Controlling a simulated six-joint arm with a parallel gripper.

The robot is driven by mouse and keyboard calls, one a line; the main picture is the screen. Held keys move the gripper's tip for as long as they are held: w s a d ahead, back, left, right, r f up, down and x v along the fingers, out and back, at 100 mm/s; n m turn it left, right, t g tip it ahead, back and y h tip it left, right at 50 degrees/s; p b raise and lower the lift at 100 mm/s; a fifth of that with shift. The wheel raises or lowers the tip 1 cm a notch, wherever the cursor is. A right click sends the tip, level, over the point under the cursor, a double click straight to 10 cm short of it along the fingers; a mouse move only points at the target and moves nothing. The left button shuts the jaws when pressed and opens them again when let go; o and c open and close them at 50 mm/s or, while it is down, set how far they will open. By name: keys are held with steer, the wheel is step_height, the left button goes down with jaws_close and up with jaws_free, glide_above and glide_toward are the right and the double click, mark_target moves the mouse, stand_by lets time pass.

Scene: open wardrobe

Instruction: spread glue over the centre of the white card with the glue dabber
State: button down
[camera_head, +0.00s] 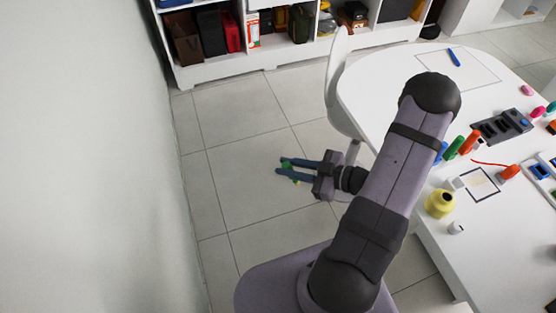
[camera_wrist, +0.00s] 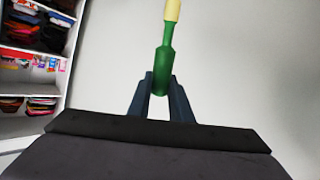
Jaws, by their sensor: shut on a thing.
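My gripper (camera_head: 284,171) is left of the table, out over the tiled floor. It is shut on a green-handled tool with a pale yellow tip, which looks like the glue dabber (camera_wrist: 163,68). In the wrist view the dabber stands between my fingers (camera_wrist: 160,88), its yellow end pointing away from me and leaving the top of the picture. A small pale card with a dark outline (camera_head: 479,184) lies on the table; it may be the white card. A larger thin-outlined white sheet (camera_head: 470,72) lies at the far end. I cannot tell which is the card.
A yellow pot (camera_head: 439,203) with a dark opening stands at the table's near left edge, beside a small white-grey item (camera_head: 456,228). Several coloured markers (camera_head: 468,143) and a dark holder (camera_head: 502,126) are nearby. A white chair (camera_head: 340,85) stands against the table's left side.

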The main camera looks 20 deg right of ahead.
steer(key=s+d+r+m+t+h+p, duration=0.1)
steer(key=s+d+r+m+h, duration=0.3)
steer(key=d, duration=1.3)
steer(key=s+d+r+m+t+h+p, duration=0.1)
steer(key=s+d+r+m+h, duration=0.3)
steer(key=s+d+h, duration=0.5)
steer(key=s+d+r+m+h, duration=0.5)
steer(key=s+d+m+h, duration=0.2)
steer(key=d, duration=2)
steer(key=shift+s+t+h+p, duration=0.15)
steer(key=shift+t+h+p, duration=0.15)
steer(key=shift+t+p, duration=0.1)
steer(key=shift+r, duration=0.1)
step_height(320, 180, down, 5)
steer(key=b, duration=0.3)
steer(key=shift+r+b, duration=0.15)
steer(key=shift+b, duration=1.1)
